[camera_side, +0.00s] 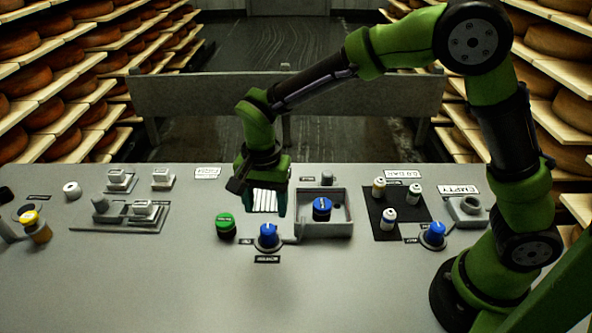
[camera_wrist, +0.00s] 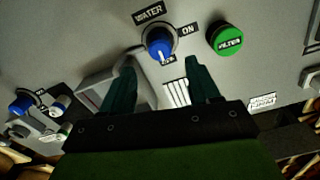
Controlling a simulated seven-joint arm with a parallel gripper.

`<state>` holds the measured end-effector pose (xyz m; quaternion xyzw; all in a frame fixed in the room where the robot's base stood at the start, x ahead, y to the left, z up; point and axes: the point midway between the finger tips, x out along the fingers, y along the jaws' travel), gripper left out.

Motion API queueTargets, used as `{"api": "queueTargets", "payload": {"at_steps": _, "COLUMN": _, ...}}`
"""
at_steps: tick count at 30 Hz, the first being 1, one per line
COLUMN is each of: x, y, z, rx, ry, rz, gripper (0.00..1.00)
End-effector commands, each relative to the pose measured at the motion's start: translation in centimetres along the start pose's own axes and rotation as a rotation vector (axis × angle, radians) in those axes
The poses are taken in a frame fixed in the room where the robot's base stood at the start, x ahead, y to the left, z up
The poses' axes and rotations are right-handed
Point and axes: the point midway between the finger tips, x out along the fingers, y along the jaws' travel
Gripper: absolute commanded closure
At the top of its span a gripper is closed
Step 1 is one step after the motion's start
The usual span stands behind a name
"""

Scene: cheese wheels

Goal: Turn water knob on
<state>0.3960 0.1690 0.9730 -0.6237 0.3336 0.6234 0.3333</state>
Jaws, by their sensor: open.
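The water knob (camera_wrist: 160,42) is blue with a white pointer line and sits on a dark round base, with the labels WATER and ON beside it. In the side view the knob (camera_side: 268,237) stands near the middle of the grey panel. My gripper (camera_side: 266,210) is open and empty, above and behind the knob, pointing down. In the wrist view my gripper's (camera_wrist: 160,62) two dark green fingers are spread, with the knob just ahead between their tips, apart from them.
A green button (camera_side: 226,225) stands left of the water knob. A black plate (camera_side: 399,231) with several pale posts and a further blue knob (camera_side: 433,234) lie farther right. The front panel is clear.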

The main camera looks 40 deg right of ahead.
Motion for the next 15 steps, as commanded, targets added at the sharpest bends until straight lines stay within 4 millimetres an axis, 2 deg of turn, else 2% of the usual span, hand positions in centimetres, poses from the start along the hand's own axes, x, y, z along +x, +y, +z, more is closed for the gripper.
{"api": "queueTargets", "payload": {"at_steps": 1, "x": 1.3, "y": 0.1, "z": 0.0, "rx": -0.001, "ry": -0.001, "rz": 0.005, "gripper": 0.39}}
{"api": "queueTargets", "payload": {"at_steps": 6, "x": 4.7, "y": 0.1, "z": 0.0, "rx": 0.0, "ry": -0.001, "rz": 0.004, "gripper": 0.39}}
{"api": "queueTargets", "payload": {"at_steps": 9, "x": 6.1, "y": 0.0, "z": 0.0, "rx": -0.001, "ry": -0.001, "rz": 0.003, "gripper": 0.39}}
{"api": "queueTargets", "payload": {"at_steps": 15, "x": 7.6, "y": 0.0, "z": 0.0, "rx": 0.0, "ry": 0.0, "rz": -0.001, "gripper": 0.39}}
